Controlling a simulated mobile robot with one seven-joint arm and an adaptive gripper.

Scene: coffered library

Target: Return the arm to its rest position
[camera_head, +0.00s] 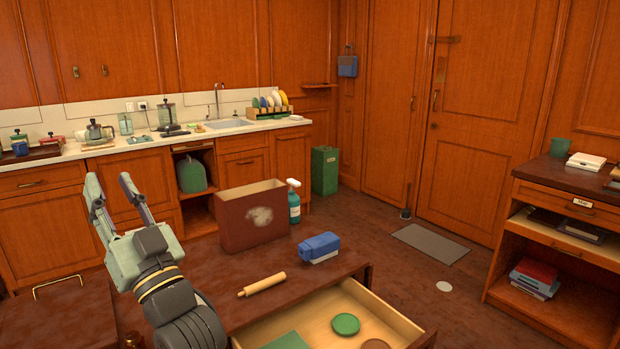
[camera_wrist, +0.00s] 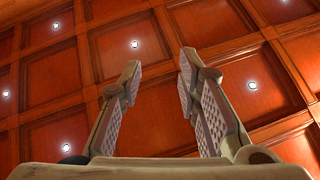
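My gripper (camera_head: 112,191) is raised above the left part of the dark table in the head view, with its fingers pointing up. In the wrist view my gripper (camera_wrist: 158,85) shows its two fingers spread apart with nothing between them. Behind them is only the coffered ceiling (camera_wrist: 165,30) with several small lights. My arm bends up from the lower edge of the head view and hides part of the table.
The table (camera_head: 215,275) bears a brown box (camera_head: 235,226), a rolling pin (camera_head: 262,284) and a blue item (camera_head: 318,246). Its front drawer (camera_head: 385,309) is open, with a green disc (camera_head: 345,324) inside. A spray bottle (camera_head: 294,202) stands beside the box. Open floor lies right.

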